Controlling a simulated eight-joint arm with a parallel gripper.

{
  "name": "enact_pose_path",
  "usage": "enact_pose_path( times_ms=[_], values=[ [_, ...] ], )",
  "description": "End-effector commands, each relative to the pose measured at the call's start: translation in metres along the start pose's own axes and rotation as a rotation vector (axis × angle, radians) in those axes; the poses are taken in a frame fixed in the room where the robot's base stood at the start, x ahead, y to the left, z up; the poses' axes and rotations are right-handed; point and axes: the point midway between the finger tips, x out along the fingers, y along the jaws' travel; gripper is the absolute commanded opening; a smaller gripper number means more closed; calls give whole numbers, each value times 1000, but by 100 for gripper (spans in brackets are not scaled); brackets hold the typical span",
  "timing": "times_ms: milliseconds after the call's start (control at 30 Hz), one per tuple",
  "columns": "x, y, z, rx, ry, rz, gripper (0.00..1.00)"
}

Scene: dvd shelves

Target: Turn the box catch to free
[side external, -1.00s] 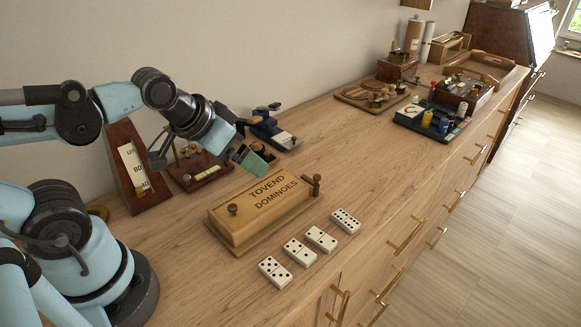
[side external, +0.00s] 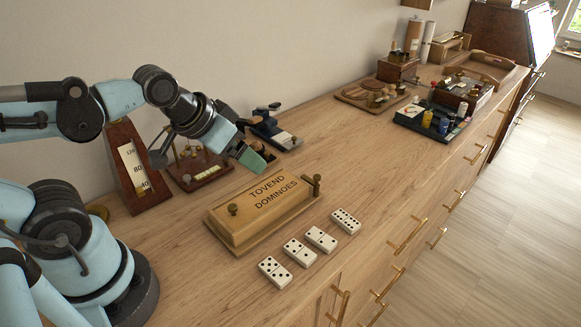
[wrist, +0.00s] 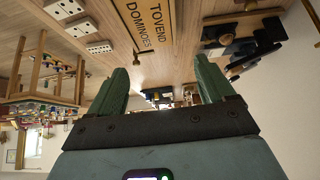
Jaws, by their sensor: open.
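The wooden domino box (side external: 265,208), lettered TOVEND DOMINOES, lies on the wooden cabinet top. The lettered box top (wrist: 150,22) shows beyond the fingers; the catch's exact setting is too small to tell.
Several white dominoes (side external: 302,252) lie in a row in front of the box. A metronome (side external: 137,170) and small instruments (side external: 199,166) stand behind, near the wall. A dark tray with jars (side external: 430,122) is farther right. The cabinet top between is clear.

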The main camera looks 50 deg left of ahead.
Motion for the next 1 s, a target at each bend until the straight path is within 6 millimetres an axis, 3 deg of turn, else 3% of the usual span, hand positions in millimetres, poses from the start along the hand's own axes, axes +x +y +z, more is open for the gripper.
enact_pose_path(
  times_ms=[33,233,467,700,1000],
  values=[
    [-1,1,-4,-6,-10,2,74],
    [-5,10,-37,-73,-115,10,43],
    [1,26,-80,-177,-278,-3,43],
    [20,46,-117,-279,-444,-46,43],
    [46,65,-138,-362,-585,-111,43]
  ],
)
